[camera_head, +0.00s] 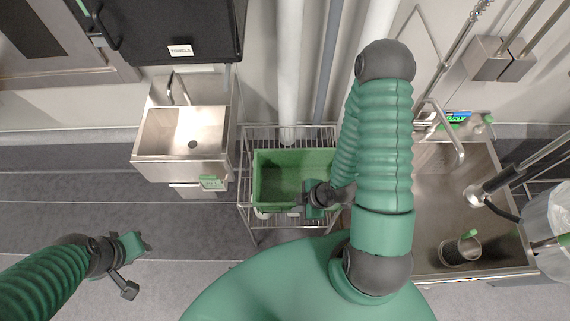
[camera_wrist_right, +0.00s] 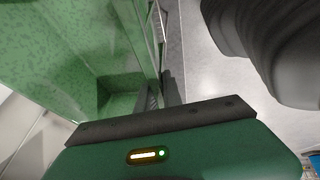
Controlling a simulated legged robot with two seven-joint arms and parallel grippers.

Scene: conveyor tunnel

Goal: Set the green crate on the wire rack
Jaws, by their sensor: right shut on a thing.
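The green crate (camera_head: 268,180) is an open, empty-looking box in the middle of the head view. It lies over the top of the wire rack (camera_head: 251,137), within the rack's outline; I cannot tell whether its base touches the wires. My right gripper (camera_head: 301,202) is shut on the crate's near wall, towards its right end. The right wrist view shows the crate's green inside (camera_wrist_right: 60,45) and the dark fingers (camera_wrist_right: 160,95) at its wall. My left gripper (camera_head: 140,262) is at the lower left, over the floor, away from the crate; its finger opening is unclear.
A small steel sink (camera_head: 182,130) stands left of the rack. A larger steel sink (camera_head: 435,200) with a metal cup (camera_head: 460,250) stands to the right. A white pipe (camera_head: 289,70) rises behind the rack. Dark floor (camera_head: 90,205) at left is clear.

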